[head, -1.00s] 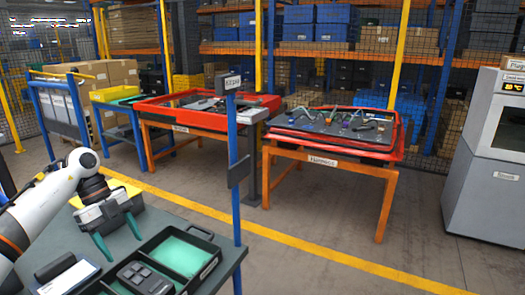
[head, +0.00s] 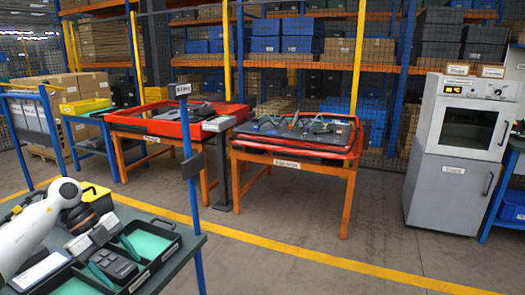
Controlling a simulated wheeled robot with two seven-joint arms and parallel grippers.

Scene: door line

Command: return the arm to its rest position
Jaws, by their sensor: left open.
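My left arm comes in from the lower left of the head view. Its gripper (head: 113,258) is open, with two green fingers apart and nothing seen between them. It is above the black tray (head: 170,252) with green-lined compartments on the dark table at lower left. A dark grey device with buttons (head: 112,264) lies in the tray, just by the fingers. Whether the fingers touch anything is hard to tell. My right gripper is not in view.
A blue post (head: 190,170) rises at the table's edge. Two orange tables with red trays (head: 345,152) stand behind, left of a grey oven cabinet (head: 445,190). Open floor (head: 290,250) with a yellow line lies to the right.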

